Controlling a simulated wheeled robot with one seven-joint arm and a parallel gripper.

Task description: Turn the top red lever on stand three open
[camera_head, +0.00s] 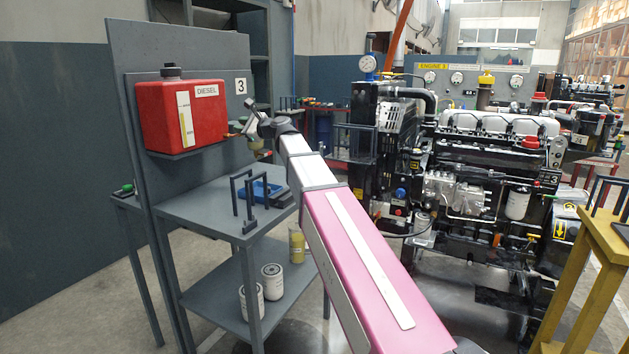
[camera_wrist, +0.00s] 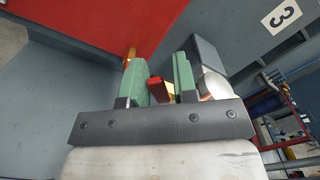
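Stand three (camera_head: 128,62) is the grey panel stand at the left, with a "3" label and a red diesel tank (camera_head: 208,112). In the wrist view, my gripper (camera_wrist: 160,68) has its two green fingers apart. A small red lever (camera_wrist: 155,88) shows between them, with a pale yellowish part at its right. I cannot tell whether either finger touches it. A brass fitting (camera_wrist: 130,56) shows beyond the left finger, below the red tank (camera_wrist: 85,22). In the head view, my gripper (camera_head: 247,122) is at the tank's lower right; the lever cannot be made out there.
A grey shelf (camera_head: 190,208) with a blue tray (camera_head: 260,188) and dark upright brackets lies below my gripper. White filters (camera_head: 272,282) stand on the lower shelf. A large engine (camera_head: 480,190) stands at the right, and a yellow stand (camera_head: 590,250) at the right edge.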

